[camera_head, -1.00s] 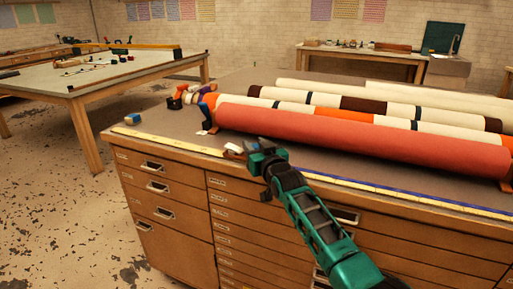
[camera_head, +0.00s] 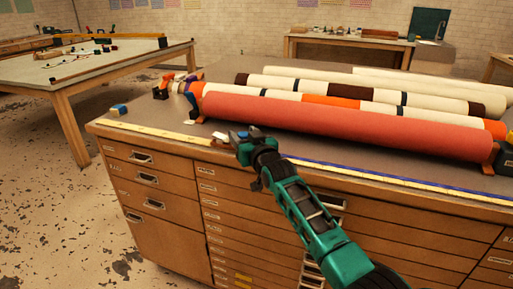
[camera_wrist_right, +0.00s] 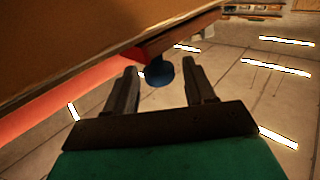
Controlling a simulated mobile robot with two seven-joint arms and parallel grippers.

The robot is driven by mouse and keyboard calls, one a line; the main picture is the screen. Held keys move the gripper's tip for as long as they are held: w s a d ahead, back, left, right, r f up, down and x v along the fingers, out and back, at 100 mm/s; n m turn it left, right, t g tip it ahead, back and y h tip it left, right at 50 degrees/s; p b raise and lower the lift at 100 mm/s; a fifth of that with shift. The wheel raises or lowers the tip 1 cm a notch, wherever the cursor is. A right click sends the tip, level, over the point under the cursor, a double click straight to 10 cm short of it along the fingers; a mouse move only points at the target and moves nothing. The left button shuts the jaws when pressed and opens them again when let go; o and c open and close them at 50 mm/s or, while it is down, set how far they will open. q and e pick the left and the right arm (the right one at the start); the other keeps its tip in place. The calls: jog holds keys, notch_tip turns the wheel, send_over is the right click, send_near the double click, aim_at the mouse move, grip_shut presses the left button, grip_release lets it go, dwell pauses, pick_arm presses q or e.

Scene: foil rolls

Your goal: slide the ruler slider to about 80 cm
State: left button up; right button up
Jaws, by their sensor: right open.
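The ruler (camera_head: 150,132) is a long strip along the front edge of the cabinet top, pale yellow at the left and blue-edged at the right. My right gripper (camera_head: 241,139) is over the ruler at the front edge, its jaws open. In the right wrist view my right gripper (camera_wrist_right: 162,92) has a blue round knob (camera_wrist_right: 160,71) just beyond and between its fingertips, apparently the slider's. I cannot tell whether the fingers touch it. The arm and gripper hide the ruler below them. My left gripper is out of view.
A red roll (camera_head: 340,125) lies just behind the ruler, with several cream and banded rolls behind it. A small blue object (camera_head: 119,109) sits near the left corner. A small white piece (camera_head: 220,136) lies left of my gripper. The left corner is mostly clear.

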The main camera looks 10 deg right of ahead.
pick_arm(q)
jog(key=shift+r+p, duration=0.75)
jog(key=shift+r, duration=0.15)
pick_arm(e)
jog(key=v, duration=1.2)
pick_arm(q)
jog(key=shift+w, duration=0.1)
pick_arm(e)
jog(key=s+d+f+g+h, duration=0.1)
jog(key=s+d+f+g, duration=0.1)
jog(key=s+f, duration=1)
jog(key=s+d+f+g+h, duration=0.1)
jog(key=s+f+g, duration=0.3)
jog(key=s+f, duration=0.8)
jog(key=s+d, duration=0.1)
jog(key=s, duration=0.4)
jog(key=shift+s+d+f+g, duration=0.25)
jog(key=shift+s+f+g, duration=0.05)
jog(key=shift+c, duration=0.2)
